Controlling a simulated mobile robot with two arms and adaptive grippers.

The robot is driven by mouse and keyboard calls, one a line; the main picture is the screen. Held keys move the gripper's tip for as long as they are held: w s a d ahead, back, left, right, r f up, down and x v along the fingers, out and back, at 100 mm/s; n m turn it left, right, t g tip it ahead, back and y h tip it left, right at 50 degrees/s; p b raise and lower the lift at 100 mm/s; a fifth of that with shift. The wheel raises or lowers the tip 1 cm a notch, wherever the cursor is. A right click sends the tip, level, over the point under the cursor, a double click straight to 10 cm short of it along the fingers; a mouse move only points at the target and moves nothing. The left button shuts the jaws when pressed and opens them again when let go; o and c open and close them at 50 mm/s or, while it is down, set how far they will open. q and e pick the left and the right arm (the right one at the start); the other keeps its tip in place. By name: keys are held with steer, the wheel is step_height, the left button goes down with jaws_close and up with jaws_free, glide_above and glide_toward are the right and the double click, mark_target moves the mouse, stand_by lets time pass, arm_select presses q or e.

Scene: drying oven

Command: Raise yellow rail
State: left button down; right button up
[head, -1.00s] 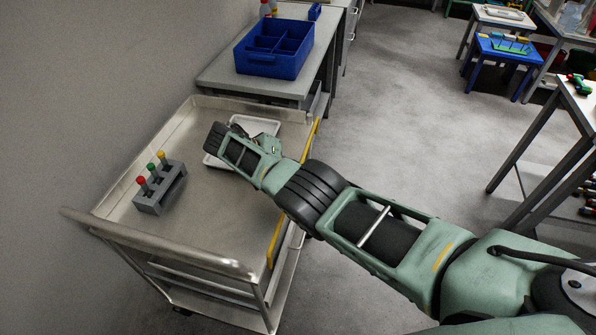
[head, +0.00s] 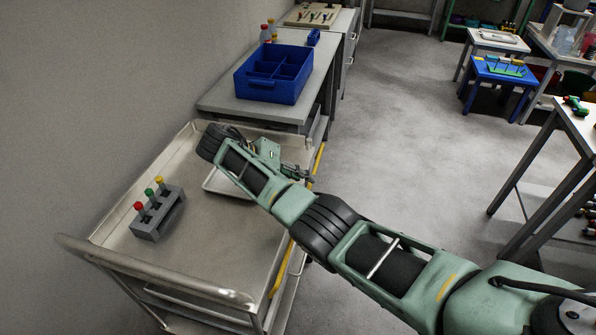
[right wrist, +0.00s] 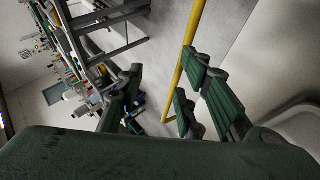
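The yellow rail (head: 318,165) runs along the right side of the metal cart (head: 215,222). My right arm covers the rail's middle stretch in the head view. My right gripper (head: 293,172) is at the far part of the cart's right side, close to the rail. In the right wrist view the rail (right wrist: 196,18) passes between the spread fingers of this gripper (right wrist: 162,88), nearer the fingers on the right. The gripper looks open, and I see no finger closed around the rail. My left gripper is not in view.
A grey rack (head: 158,215) with red, green and yellow-capped tubes stands on the cart. A white tray (head: 214,184) lies partly under my arm. A blue bin (head: 272,75) is on the grey table behind. The floor (head: 400,110) right of the cart is clear.

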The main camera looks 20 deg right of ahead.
steer(key=r, duration=0.3)
steer(key=shift+s+a+r, duration=0.1)
steer(key=shift+s+r, duration=0.1)
steer(key=shift+r, duration=0.15)
steer(key=shift+s+r, duration=0.1)
steer(key=shift+s, duration=0.05)
